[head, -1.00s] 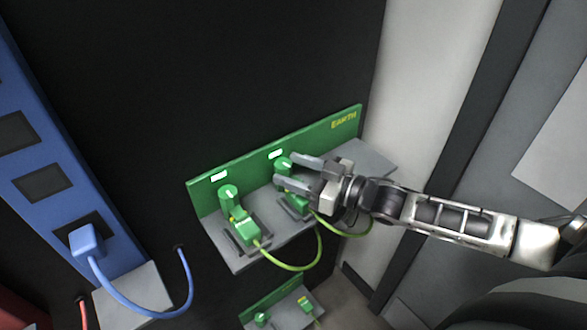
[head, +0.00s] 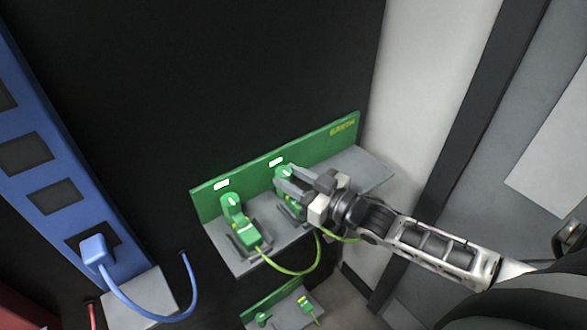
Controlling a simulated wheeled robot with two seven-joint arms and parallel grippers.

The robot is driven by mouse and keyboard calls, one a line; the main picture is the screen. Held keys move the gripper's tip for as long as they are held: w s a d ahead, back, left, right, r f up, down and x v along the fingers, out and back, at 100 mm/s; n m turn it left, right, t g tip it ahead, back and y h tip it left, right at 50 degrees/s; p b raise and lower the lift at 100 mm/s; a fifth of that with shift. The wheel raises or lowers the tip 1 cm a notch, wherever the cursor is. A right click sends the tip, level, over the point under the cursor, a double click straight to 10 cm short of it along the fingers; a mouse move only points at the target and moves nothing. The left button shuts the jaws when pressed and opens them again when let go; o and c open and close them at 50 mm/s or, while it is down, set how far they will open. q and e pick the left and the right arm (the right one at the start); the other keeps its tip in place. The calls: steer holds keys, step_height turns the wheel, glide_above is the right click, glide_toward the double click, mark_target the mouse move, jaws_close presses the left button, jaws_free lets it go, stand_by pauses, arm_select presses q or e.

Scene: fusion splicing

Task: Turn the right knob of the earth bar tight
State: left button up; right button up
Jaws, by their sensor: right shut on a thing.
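The green earth bar (head: 318,141) has a grey shelf (head: 357,169) and the word EARTH at its right end. Its right knob (head: 283,173) is green with a white mark and is partly covered by my right gripper (head: 290,180). My right gripper is shut on this knob, its fingers reaching in from the right. The left knob (head: 231,201), also green with a white mark, stands apart to the left. A green plug (head: 245,234) sits below the left knob. The parts below the right knob are mostly hidden by the gripper. My left gripper is not in view.
A yellow-green cable (head: 298,272) loops below the shelf. A blue panel (head: 62,170) with a blue plug (head: 95,249) and blue cable (head: 193,292) is at the left. A second, smaller green bar (head: 272,302) lies below. The dark panel above the earth bar is clear.

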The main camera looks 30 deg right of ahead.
steer(key=shift+a+r+m+t+h+p, duration=0.15)
steer(key=shift+m+t+h+p, duration=0.15)
steer(key=shift+m+h, duration=0.4)
steer(key=o, duration=1)
steer(key=shift+s+d+f, duration=0.2)
steer(key=shift+s, duration=0.3)
steer(key=b+v, duration=0.1)
steer(key=v, duration=1.4)
steer(key=shift+a+r, duration=0.1)
steer(key=shift+a, duration=0.05)
